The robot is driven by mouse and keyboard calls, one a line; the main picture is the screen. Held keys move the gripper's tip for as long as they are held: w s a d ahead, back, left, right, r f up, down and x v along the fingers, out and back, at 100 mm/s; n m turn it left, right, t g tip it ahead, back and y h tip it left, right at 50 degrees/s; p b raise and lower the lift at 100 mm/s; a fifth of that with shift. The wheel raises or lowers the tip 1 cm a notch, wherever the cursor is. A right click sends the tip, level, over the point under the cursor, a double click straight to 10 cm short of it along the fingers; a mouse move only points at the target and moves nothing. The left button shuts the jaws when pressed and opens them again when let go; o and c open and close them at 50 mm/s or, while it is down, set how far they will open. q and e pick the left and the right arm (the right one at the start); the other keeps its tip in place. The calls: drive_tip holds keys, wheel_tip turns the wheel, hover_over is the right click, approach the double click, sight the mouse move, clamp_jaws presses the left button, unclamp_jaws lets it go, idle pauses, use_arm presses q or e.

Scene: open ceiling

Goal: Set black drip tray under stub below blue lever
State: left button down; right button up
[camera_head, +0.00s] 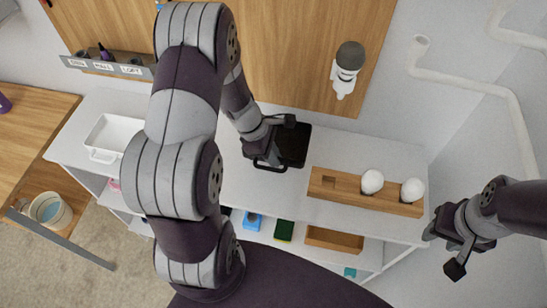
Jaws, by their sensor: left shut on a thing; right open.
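The black drip tray (294,148) is at the back of the white counter, below the wooden wall panel. My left gripper (276,142) is shut on its left side; whether the tray touches the counter I cannot tell. A small blue piece (160,5) shows at the top edge, partly behind my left arm; I cannot tell if it is the blue lever. No stub is clearly visible below it, where my arm covers the panel. My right gripper (446,250) is open and empty, right of the counter's front corner.
A white fixture with a dark cap (346,68) hangs on the panel. A wooden block with white round objects (367,192) lies on the counter's right. A white bin (112,138) stands at left. White pipes (470,82) run along the right wall. Counter between tray and block is clear.

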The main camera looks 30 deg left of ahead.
use_arm(q)
drive_tip(key=f, duration=0.4)
drive_tip(key=shift+w+a+f, duration=0.15)
drive_tip(key=shift+w+a, duration=0.05)
drive_tip(key=shift+w+a+f, duration=0.1)
drive_tip(key=shift+a+f, duration=0.15)
drive_tip(key=shift+d+f, duration=0.1)
drive_tip(key=shift+d, duration=0.05)
drive_tip(key=c, duration=1.2)
unclamp_jaws()
drive_tip(key=shift+c, duration=0.2)
use_arm(e)
drive_tip(key=shift+s+d+r, duration=0.1)
drive_tip(key=shift+d, duration=0.25)
